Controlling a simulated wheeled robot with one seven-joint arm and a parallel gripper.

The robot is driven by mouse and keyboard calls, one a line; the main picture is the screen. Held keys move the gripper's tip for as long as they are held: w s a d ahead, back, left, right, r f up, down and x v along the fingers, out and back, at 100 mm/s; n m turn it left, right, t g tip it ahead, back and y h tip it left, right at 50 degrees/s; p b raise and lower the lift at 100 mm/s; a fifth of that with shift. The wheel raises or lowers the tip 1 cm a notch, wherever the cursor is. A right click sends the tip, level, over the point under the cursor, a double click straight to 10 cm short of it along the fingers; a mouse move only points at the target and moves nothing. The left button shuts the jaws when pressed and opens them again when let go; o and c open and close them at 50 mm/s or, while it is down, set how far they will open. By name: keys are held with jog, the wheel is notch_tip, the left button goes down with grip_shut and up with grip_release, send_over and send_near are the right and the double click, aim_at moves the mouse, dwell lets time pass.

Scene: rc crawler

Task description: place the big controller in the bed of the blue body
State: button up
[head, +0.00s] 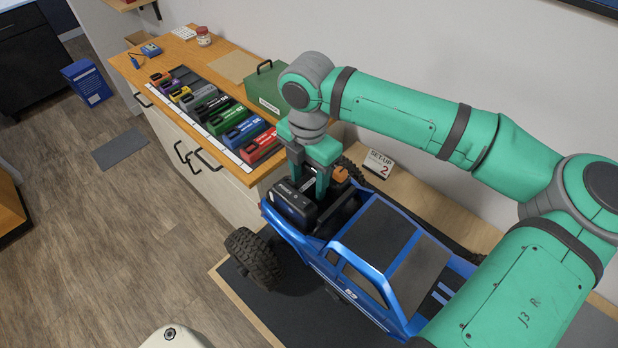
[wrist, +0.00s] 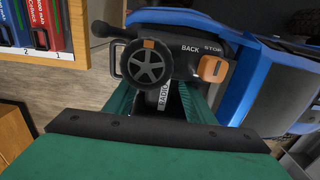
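The blue body (head: 378,232) sits on the crawler's chassis, with its open bed at the left rear end. The big controller (head: 293,204) is black and shows at the bed, within or just above it; I cannot tell whether it bears on the floor of the bed. In the wrist view, the controller (wrist: 182,68) shows a wheel, an orange switch and the words BACK and STOP. My gripper (head: 312,188) points down over the bed, its teal fingers on either side of the controller's part marked RADIO. The fingertips are hidden.
Several coloured battery packs (head: 238,133) stand in a row on the wooden counter (head: 168,84). A green box (head: 265,85) is behind them. A SET-UP 2 card (head: 379,163) stands behind the crawler. A large black tyre (head: 254,258) sticks out in front. The floor at left is mostly clear.

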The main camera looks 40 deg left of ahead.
aim_at(309, 180)
notch_tip(309, 180, up, 12)
dwell(0.6)
jog(key=shift+w+r, duration=0.1)
dwell(0.4)
